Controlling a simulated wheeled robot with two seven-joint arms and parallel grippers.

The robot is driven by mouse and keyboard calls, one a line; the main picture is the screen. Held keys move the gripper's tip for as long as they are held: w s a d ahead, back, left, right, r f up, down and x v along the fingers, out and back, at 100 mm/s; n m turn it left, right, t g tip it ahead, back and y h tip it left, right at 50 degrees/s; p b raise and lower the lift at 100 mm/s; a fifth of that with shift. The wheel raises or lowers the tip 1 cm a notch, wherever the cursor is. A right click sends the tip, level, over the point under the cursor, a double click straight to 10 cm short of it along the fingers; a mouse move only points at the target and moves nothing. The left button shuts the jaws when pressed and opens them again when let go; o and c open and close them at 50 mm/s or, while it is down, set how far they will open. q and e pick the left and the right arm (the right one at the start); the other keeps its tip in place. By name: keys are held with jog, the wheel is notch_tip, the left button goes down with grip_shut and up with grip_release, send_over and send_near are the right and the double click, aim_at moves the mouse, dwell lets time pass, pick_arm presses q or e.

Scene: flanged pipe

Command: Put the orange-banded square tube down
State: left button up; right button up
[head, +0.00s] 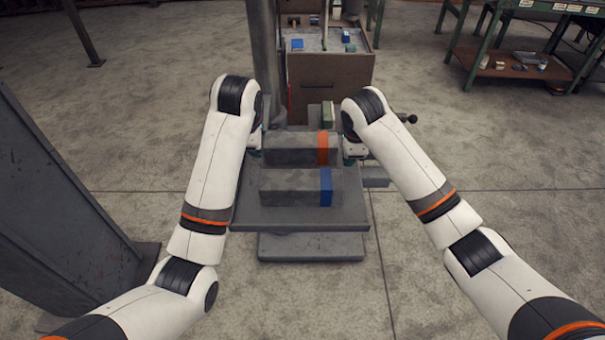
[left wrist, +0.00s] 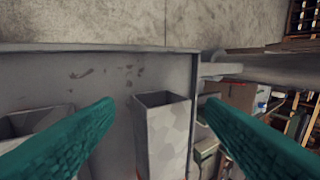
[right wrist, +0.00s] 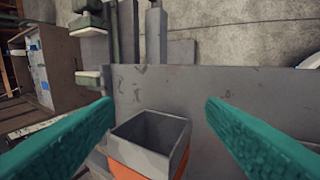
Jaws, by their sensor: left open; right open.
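The orange-banded square tube (head: 291,149) lies across the grey platform (head: 350,214), behind a blue-banded square tube (head: 290,187). Its orange end faces my right gripper (head: 352,150), and its plain end faces my left gripper (head: 256,146). In the left wrist view the tube's plain hollow end (left wrist: 163,125) shows between the open teal fingers (left wrist: 203,112). In the right wrist view the orange end (right wrist: 150,140) shows between the open teal fingers (right wrist: 160,112). Both grippers are open at the tube's two ends. The tube's underside is hidden.
A brown cabinet (head: 330,85) with small blue items on top stands behind the platform. A dark lever knob (head: 411,118) sticks out at right. A grey steel column (head: 50,200) stands at left. A green workbench (head: 515,65) is at the back right.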

jog(key=v, duration=0.3)
jog(key=a+v, duration=0.1)
jog(key=v, duration=0.1)
jog(key=shift+w+r, duration=0.15)
jog(key=shift+w, duration=0.1)
jog(key=shift+r, duration=0.15)
